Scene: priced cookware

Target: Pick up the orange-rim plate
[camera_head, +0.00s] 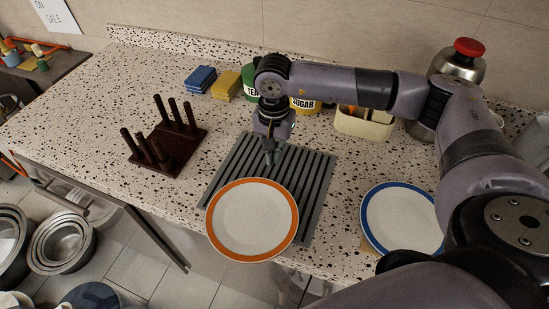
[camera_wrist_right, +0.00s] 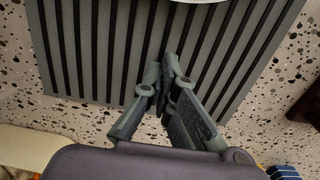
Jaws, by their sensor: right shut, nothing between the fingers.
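The orange-rim plate (camera_head: 252,219) is white with an orange band. In the head view it lies on the front part of a dark grey ribbed mat (camera_head: 318,172), and its front edge reaches out past the counter's front edge. My right gripper (camera_head: 271,160) points down over the mat, just behind the plate's far rim. It is shut and empty. In the right wrist view the gripper's fingertips (camera_wrist_right: 168,62) meet over the ribbed mat, and a small piece of a white plate edge (camera_wrist_right: 200,1) shows at the top. My left gripper is not in view.
A blue-rim plate (camera_head: 403,219) lies to the right. A dark wooden peg rack (camera_head: 168,150) stands to the left. Blue and yellow sponges (camera_head: 200,79), tins (camera_head: 304,104) and a cream container (camera_head: 364,124) stand behind the mat. The counter between rack and mat is clear.

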